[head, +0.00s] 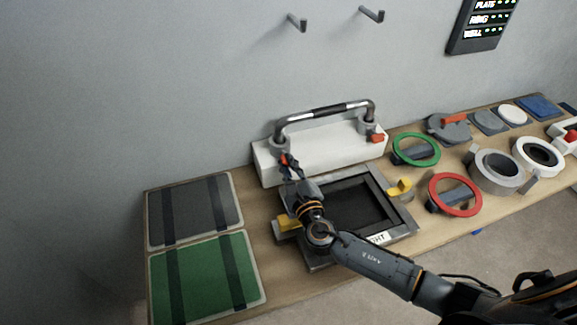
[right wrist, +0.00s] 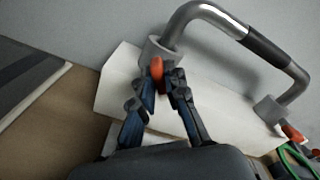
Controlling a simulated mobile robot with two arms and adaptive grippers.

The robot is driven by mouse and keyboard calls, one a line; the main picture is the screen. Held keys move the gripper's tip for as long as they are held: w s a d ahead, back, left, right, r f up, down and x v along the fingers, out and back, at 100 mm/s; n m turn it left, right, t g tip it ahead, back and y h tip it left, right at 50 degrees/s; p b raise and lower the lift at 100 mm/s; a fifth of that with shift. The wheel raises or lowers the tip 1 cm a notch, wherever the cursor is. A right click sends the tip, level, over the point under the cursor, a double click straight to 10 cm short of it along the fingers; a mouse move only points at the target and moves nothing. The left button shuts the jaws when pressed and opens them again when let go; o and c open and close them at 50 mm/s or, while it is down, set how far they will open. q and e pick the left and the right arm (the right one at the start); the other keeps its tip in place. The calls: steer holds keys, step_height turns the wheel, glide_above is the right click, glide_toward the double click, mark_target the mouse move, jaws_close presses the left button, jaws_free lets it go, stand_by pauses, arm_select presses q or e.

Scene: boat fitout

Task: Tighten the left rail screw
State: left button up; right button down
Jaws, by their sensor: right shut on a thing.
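A metal rail (head: 325,112) with a dark middle grip is mounted on a white block (head: 325,140) against the wall. The left rail screw (right wrist: 156,70) has an orange-red head and sits at the foot of the rail's left post. My right gripper (head: 288,166) is shut on this screw; in the right wrist view its two fingertips (right wrist: 165,88) close around the orange head. The right rail screw (head: 377,138), also orange-red, sits at the right post and shows in the right wrist view (right wrist: 292,132). My left gripper is not in view.
A dark square frame (head: 408,216) with yellow latches lies in front of the block, under my right arm. Grey (head: 194,208) and green (head: 205,275) panels lie at the left. A green ring (head: 397,150) and a red ring (head: 434,203) lie at the right.

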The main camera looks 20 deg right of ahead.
steer(key=m+b, duration=0.1)
steer(key=m, duration=0.2)
steer(key=shift+m, duration=0.4)
steer(key=m+b, duration=0.1)
steer(key=m, duration=0.2)
steer(key=shift+d+m, duration=0.15)
steer(key=shift+m, duration=0.15)
steer(key=m+b, duration=0.1)
steer(key=m, duration=0.2)
steer(key=shift+d+m, duration=0.1)
steer(key=shift+m, duration=0.3)
steer(key=m+b, duration=0.1)
steer(key=m, duration=0.2)
steer(key=shift+d+m+b, duration=0.1)
steer(key=shift+m+b, duration=0.2)
steer(key=shift+b, duration=0.05)
steer(key=m+b, duration=0.1)
steer(key=m, duration=0.4)
steer(key=shift+d, duration=0.1)
steer(key=m+b, duration=0.1)
steer(key=m, duration=0.5)
steer(key=shift+f, duration=0.15)
